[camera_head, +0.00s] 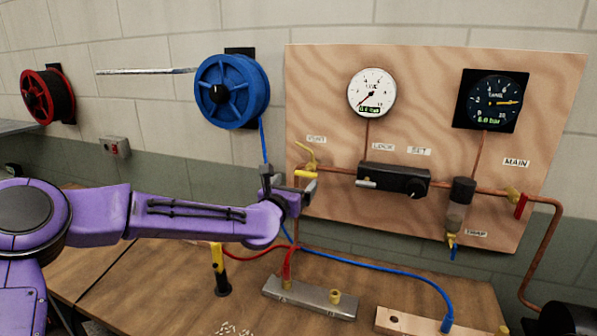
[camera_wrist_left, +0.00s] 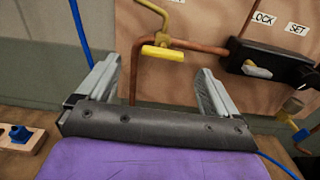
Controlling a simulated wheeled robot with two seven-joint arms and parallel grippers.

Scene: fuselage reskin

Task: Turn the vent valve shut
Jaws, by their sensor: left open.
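The vent valve has a short yellow handle (camera_head: 306,174) on a brass body with a bent brass spout (camera_head: 308,154), below the VENT label on the wooden panel. In the left wrist view the yellow handle (camera_wrist_left: 163,53) lies nearly level, slightly tilted, in front of the copper pipe. My left gripper (camera_head: 284,184) is open and just left of and below the handle in the head view. In the left wrist view its fingers (camera_wrist_left: 158,72) are spread wide, with the handle seen between and just beyond the tips. No contact shows. My right gripper is out of view.
The panel (camera_head: 335,220) carries a white gauge (camera_head: 371,93), a dark gauge (camera_head: 492,101), a black regulator (camera_head: 393,181) and a red main handle (camera_head: 520,206). A blue hose (camera_head: 370,268) runs below my gripper to the bench (camera_head: 150,285). A blue reel (camera_head: 232,92) hangs left.

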